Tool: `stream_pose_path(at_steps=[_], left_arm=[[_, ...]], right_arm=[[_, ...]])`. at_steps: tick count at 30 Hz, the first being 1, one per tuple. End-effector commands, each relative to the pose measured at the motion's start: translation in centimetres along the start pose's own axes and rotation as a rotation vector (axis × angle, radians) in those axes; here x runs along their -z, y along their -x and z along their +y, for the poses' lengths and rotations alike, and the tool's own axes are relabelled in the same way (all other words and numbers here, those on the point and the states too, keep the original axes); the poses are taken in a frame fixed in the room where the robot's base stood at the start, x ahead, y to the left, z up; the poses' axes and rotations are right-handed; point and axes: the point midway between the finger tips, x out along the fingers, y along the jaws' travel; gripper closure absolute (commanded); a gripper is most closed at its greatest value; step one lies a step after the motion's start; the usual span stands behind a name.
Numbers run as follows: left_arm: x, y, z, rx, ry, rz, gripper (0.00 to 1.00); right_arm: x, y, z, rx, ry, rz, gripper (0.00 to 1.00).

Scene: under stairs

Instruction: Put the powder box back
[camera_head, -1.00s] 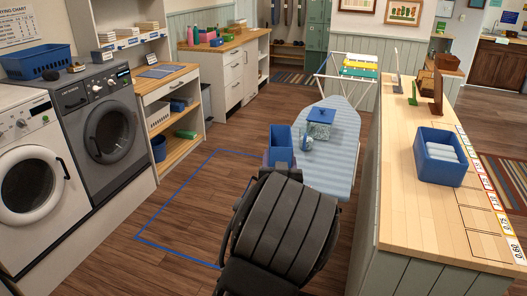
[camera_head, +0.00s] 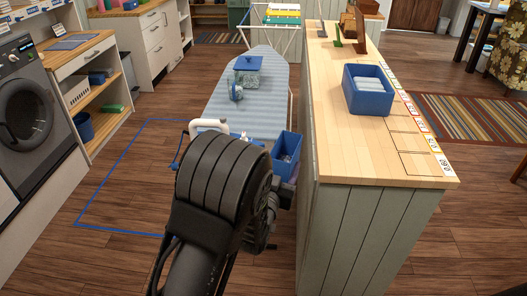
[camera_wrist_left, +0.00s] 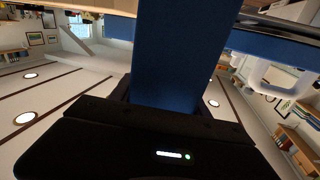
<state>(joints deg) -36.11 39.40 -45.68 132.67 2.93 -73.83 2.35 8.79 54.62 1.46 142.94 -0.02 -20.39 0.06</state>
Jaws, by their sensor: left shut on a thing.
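A deep blue open-topped box (camera_head: 286,150), which looks like the powder box, is beside the right edge of the ironing board, close to the wooden counter's left end. My left gripper is shut on it; my own wrist hides the fingers in the head view. In the left wrist view a blue wall (camera_wrist_left: 175,50) of the box rises from between the jaws of my left gripper (camera_wrist_left: 165,100). Something pale shows inside the box, too small to tell. My right gripper is not in view.
The ironing board (camera_head: 220,112) carries a clear blue-lidded container (camera_head: 247,70), a small blue-and-clear item (camera_head: 236,93) and a white-handled thing (camera_head: 208,126). The wooden counter (camera_head: 345,150) holds a blue bin (camera_head: 368,103) of pale rolls; its front is bare, with number labels along the right edge.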

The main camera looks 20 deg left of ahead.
Motion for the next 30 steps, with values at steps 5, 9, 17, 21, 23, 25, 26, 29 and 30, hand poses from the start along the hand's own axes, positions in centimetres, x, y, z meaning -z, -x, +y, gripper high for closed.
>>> stream_pose_path(at_steps=[5, 9, 17, 21, 23, 25, 26, 29, 30], left_arm=[[-2.5, 0.8, 2.6, -0.057, 0.000, 0.006, 1.00], [-4.0, 1.3, 4.0, -0.084, 0.000, 0.007, 1.00], [-5.9, 1.7, 4.7, -0.091, 0.001, 0.010, 1.00], [-6.3, 1.7, 4.3, -0.085, 0.001, 0.010, 1.00], [-6.4, 1.7, 4.3, -0.083, 0.001, 0.010, 1.00], [-6.3, 1.7, 4.2, -0.083, 0.001, 0.010, 1.00], [-6.3, 1.7, 4.2, -0.083, 0.001, 0.010, 1.00], [-6.3, 1.7, 4.2, -0.083, 0.001, 0.010, 1.00], [-6.3, 1.7, 4.2, -0.083, 0.001, 0.010, 1.00]], right_arm=[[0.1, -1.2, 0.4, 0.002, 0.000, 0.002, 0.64], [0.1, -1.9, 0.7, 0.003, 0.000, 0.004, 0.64], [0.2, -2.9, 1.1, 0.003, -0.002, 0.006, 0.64], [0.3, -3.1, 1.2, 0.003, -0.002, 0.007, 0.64], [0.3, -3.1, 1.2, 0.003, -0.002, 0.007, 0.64], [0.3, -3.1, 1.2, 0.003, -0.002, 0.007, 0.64], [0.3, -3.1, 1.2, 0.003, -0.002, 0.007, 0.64], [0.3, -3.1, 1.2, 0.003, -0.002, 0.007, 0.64], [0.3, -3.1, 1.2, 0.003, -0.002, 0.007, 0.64]])
